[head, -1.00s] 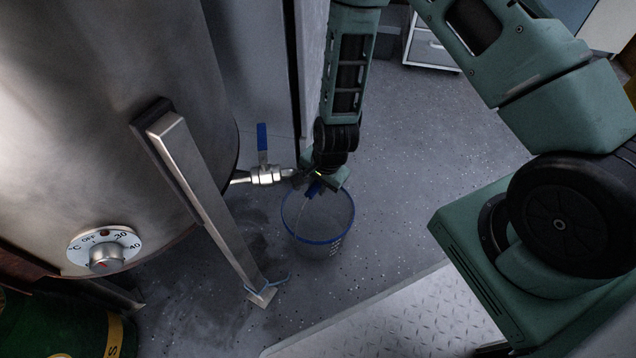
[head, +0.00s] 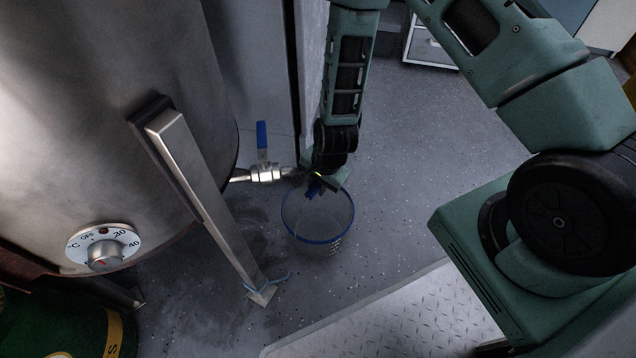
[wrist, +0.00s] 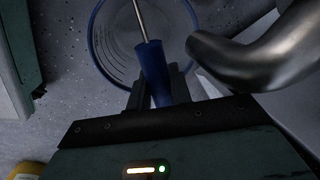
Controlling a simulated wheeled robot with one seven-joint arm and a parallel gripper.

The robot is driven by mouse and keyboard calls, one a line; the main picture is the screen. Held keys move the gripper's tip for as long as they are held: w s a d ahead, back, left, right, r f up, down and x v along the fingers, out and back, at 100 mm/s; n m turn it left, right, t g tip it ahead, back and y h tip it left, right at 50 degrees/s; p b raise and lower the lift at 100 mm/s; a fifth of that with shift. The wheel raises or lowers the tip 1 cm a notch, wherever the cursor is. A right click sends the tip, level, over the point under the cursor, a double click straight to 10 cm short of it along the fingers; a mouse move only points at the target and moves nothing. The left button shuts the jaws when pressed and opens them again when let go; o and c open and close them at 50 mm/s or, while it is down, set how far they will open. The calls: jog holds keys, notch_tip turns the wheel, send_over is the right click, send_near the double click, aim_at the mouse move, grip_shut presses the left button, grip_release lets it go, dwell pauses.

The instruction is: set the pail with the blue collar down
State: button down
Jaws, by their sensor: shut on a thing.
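The pail with the blue collar (head: 318,240) is a translucent bucket with a blue rim, below the tap's outlet in the head view. My gripper (head: 316,187) is at the pail's upper edge in the head view. In the wrist view my gripper (wrist: 160,88) is shut on the blue grip of the pail's handle (wrist: 153,65), whose thin metal rod runs up across the pail (wrist: 112,50). The pail looks upright. I cannot tell whether its base touches the floor.
A steel tank (head: 110,110) with a blue-levered tap (head: 264,172) stands left of my gripper; its spout (wrist: 260,60) is very close in the wrist view. A tank leg (head: 205,205) stands left of the pail. A tread-plate platform (head: 400,315) lies in front. Speckled floor right of the pail is clear.

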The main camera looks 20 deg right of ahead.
jog(key=c, duration=1.2)
grip_release()
jog(key=shift+f, duration=0.1)
jog(key=p+v, duration=0.6)
jog(key=v, duration=1.1)
jog(key=shift+r+p, duration=0.25)
jog(key=shift+p, duration=0.15)
